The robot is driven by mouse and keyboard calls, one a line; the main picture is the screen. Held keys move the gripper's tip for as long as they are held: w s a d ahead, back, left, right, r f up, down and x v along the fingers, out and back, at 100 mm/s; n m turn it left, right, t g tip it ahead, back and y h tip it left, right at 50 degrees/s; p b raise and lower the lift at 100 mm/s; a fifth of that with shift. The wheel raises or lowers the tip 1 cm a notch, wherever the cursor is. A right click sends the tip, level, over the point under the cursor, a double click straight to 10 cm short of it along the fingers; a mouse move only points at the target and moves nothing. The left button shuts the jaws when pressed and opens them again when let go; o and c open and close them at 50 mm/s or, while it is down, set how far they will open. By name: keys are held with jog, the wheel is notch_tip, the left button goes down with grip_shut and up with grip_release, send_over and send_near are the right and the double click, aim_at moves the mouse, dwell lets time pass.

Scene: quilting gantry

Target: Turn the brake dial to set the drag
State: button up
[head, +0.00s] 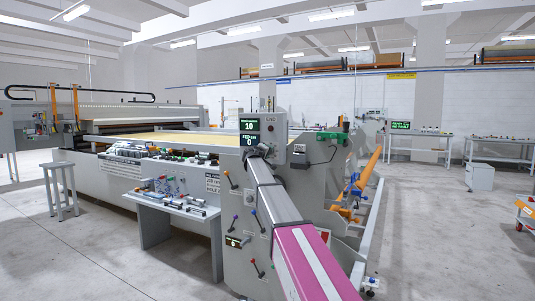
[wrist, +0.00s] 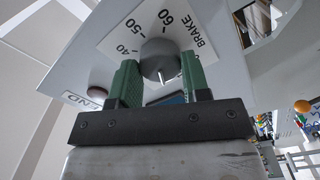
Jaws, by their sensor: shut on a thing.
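The brake dial (wrist: 158,55) is a round grey knob in the wrist view. It stands on a white plate (wrist: 122,38) marked 40, 50, 60 and BRAKE. The numbers lie around its upper side, with 60 just above it. A short light mark shows on the knob's lower edge; which number it reads against I cannot tell. My gripper (wrist: 161,76) has one green finger on each side of the knob and is shut on it. In the head view my arm hides the dial and the fingers, at the grey END box (head: 270,119).
A display (head: 249,132) reading 10 and FEED 0 sits beside the END box. A tool table (head: 170,203) and stool (head: 60,190) stand at the left. The floor (head: 440,235) at right is mostly clear.

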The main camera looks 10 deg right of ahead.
jog(key=o, duration=0.9)
jog(key=shift+o, duration=0.2)
jog(key=shift+s, duration=0.1)
jog(key=v, duration=1)
jog(key=shift+s+a, duration=0.25)
